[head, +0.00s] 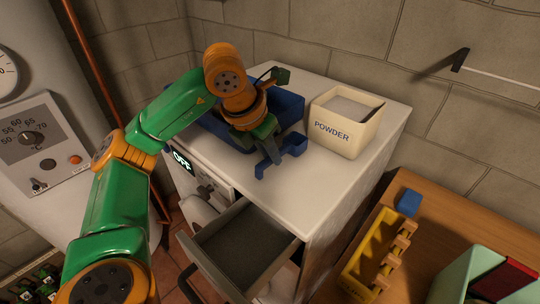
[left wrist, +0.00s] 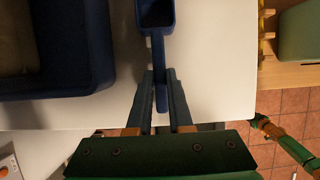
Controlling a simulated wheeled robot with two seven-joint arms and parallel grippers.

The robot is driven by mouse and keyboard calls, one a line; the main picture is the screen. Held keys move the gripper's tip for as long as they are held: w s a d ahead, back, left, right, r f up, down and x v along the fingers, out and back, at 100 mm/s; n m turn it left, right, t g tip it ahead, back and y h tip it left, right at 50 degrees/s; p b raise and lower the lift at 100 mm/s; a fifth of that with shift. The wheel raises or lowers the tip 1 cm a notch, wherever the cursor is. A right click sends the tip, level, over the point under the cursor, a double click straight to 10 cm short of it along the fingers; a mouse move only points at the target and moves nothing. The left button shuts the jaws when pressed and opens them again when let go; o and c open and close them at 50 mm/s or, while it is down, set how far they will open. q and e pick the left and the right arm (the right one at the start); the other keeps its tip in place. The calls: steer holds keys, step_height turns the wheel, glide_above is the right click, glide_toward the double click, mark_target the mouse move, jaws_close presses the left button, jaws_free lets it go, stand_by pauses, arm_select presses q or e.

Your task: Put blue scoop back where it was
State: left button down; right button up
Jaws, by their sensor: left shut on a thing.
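The blue scoop (head: 294,145) is over the white cabinet top, between the blue tray and the powder box. In the left wrist view the scoop (left wrist: 156,14) has its square bowl at the top and its handle running down between the fingers. My left gripper (head: 268,156) is shut on the handle; its two fingers (left wrist: 160,82) lie on either side of it. I cannot tell whether the scoop touches the cabinet top.
The blue tray (head: 292,107) stands behind my left gripper, partly hidden by my arm. A cream POWDER box (head: 337,138) stands right of the scoop. The white cabinet (head: 310,186) has an open drawer (head: 290,247) below. A wooden table (head: 436,216) holds a yellow rack (head: 361,265) and a blue block (head: 409,202).

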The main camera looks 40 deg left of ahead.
arm_select(q)
steer(key=shift+s+a, duration=0.1)
steer(key=shift+s, duration=0.1)
steer(key=shift+w+f, duration=0.2)
steer(key=shift+f, duration=0.1)
steer(key=c, duration=0.8)
jaws_free()
steer(key=shift+r, duration=0.1)
steer(key=shift+c, duration=0.2)
steer(key=shift+r, duration=0.15)
steer(key=shift+s+r, duration=0.15)
steer(key=shift+r, duration=0.2)
steer(key=p+v, duration=0.4)
steer(key=v, duration=0.7)
steer(key=shift+s, duration=0.2)
steer(key=shift+w, duration=0.15)
